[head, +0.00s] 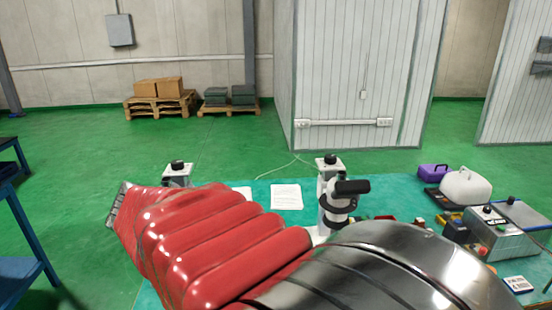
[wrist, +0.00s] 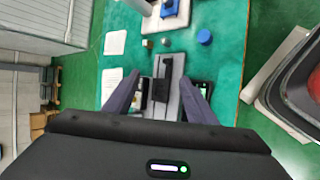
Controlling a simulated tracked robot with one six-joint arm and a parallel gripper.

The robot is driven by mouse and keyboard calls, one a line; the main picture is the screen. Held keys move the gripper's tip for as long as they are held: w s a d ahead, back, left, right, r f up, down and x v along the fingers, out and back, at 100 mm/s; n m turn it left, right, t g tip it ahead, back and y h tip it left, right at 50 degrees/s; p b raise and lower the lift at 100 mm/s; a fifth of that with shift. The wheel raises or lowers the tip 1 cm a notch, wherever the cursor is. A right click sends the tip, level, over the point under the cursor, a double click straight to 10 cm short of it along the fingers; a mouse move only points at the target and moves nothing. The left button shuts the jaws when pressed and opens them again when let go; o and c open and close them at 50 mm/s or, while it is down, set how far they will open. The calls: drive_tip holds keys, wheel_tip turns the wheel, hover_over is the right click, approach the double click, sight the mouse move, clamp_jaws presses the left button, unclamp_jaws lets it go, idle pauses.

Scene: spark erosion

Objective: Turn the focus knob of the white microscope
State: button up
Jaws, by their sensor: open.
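The white microscope (head: 335,208) stands upright on the teal table in the head view, right of the paper sheets, with a black eyepiece part on top. Its lower part is partly hidden by my arm, and I cannot make out its focus knob. In the wrist view my gripper (wrist: 158,96) is open, its two dark fingers apart. Between and below them is a grey device with a black upright part (wrist: 161,88); I cannot tell whether they touch. The microscope is not clearly identifiable there. In the head view my arm hides the gripper.
Paper sheets (head: 286,197) lie on the table. A black-knobbed unit (head: 177,173) stands at the far left, partly behind my arm. A white jug (head: 465,187), a purple box (head: 434,172) and a grey instrument box (head: 500,235) are at right. A blue cap (wrist: 204,36) shows in the wrist view.

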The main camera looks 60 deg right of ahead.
drive_tip(key=s+a+f+m+t+y, duration=0.1)
drive_tip(key=a+m+t+y, duration=0.3)
drive_tip(key=a, duration=2.7)
drive_tip(key=f+t+y, duration=0.1)
drive_tip(key=t+y, duration=0.1)
drive_tip(key=y, duration=0.2)
drive_tip(key=shift+y, duration=0.4)
drive_tip(key=shift+d, duration=0.1)
